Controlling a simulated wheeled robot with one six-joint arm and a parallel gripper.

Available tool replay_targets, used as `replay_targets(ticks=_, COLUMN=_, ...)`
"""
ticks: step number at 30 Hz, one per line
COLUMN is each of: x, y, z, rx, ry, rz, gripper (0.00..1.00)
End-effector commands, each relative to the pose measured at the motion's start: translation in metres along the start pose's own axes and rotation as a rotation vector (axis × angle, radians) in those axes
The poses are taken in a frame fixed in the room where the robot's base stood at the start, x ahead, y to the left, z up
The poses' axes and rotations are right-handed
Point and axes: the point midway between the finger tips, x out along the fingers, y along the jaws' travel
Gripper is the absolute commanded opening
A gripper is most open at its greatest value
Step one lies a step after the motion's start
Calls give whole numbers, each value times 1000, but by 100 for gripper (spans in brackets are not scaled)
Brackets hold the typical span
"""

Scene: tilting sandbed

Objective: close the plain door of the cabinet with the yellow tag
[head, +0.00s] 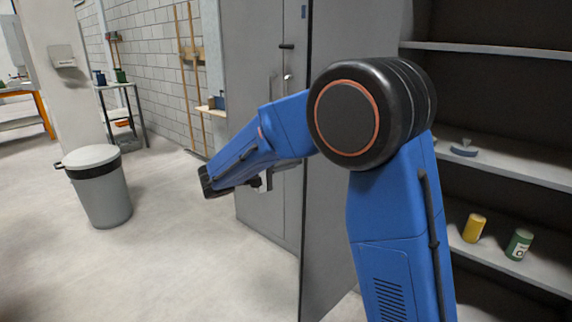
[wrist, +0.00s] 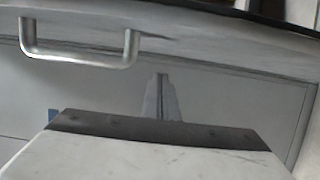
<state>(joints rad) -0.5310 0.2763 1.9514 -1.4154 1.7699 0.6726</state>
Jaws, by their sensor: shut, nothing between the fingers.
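A plain grey door (head: 335,215) stands swung out from an open cabinet (head: 485,48), seen at a steep angle behind my arm. My gripper (wrist: 161,80) is shut and empty, pointing at a flat grey surface in the wrist view; I cannot tell whether it touches. A metal bar handle (wrist: 80,52) is at the upper left of that view, clear of the fingers. No yellow tag shows.
Grey closed doors (head: 248,75) with a handle stand behind the open door. A yellow can (head: 474,228) and a green can (head: 519,244) stand on a cabinet shelf. A grey bin (head: 103,195) stands at left; the floor (head: 185,255) in front is free.

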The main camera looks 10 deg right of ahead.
Motion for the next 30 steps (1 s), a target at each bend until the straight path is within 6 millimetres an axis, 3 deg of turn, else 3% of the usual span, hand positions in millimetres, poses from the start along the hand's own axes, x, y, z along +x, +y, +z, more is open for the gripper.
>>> replay_targets(ticks=4, x=27, y=0, z=1, rx=0, ry=-4, rz=0, gripper=0)
replay_targets(ticks=13, x=33, y=0, z=34, rx=0, ry=0, rz=-1, gripper=0)
replay_targets(ticks=30, x=34, y=0, z=40, rx=0, ry=7, rz=-1, gripper=0)
